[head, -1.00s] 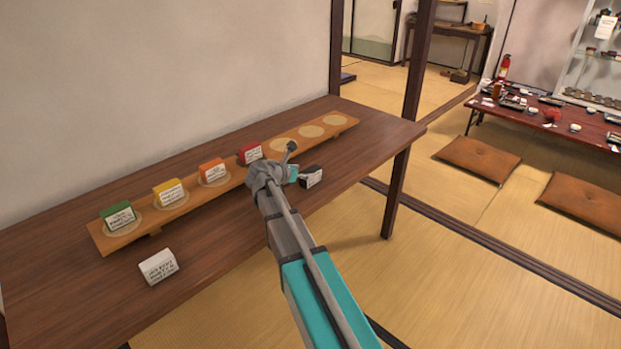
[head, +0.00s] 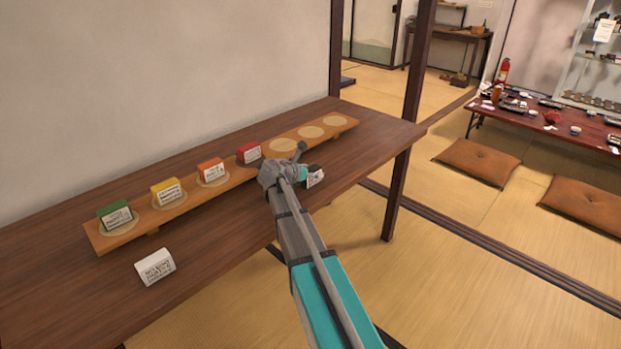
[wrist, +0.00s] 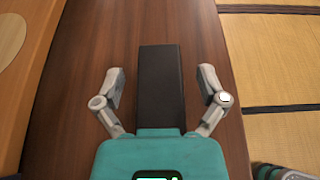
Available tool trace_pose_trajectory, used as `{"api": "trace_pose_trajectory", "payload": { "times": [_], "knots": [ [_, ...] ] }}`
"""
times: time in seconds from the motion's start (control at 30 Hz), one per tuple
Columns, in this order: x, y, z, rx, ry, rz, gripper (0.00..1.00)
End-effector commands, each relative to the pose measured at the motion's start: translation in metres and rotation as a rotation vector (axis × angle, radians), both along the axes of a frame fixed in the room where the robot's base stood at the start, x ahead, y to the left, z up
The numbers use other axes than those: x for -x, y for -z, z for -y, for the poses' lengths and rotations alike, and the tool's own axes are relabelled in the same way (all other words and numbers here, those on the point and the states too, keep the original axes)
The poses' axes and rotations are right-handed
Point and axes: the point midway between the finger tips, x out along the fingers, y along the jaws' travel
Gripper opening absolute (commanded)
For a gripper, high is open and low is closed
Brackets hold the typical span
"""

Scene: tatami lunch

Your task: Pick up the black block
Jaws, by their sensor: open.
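The black block (wrist: 161,85) stands on the dark wooden table. In the wrist view it lies between the two open fingers of my gripper (wrist: 161,88), with a gap on each side. My gripper is open and points down over the block.
A raised wooden board (head: 160,220) with round pale spots runs along the table (head: 210,260). It holds green (head: 114,215), yellow (head: 167,190), orange (head: 211,170) and red (head: 248,153) blocks. A white block (head: 155,267) stands near the table's front edge.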

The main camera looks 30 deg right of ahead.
Motion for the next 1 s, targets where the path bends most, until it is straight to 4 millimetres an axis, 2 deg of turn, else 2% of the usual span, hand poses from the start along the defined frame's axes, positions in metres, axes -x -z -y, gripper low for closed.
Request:
{"api": "trace_pose_trajectory", "payload": {
  "times": [0.23, 0.7, 1.0],
  "knots": [
    [0.0001, 0.0000, -0.0002, 0.000, 0.000, 0.000, 0.91],
    [0.0000, 0.0000, -0.0002, 0.000, 0.000, 0.000, 0.04],
    [0.0001, -0.0004, 0.0000, 0.000, 0.000, 0.000, 0.03]
  ]
}}
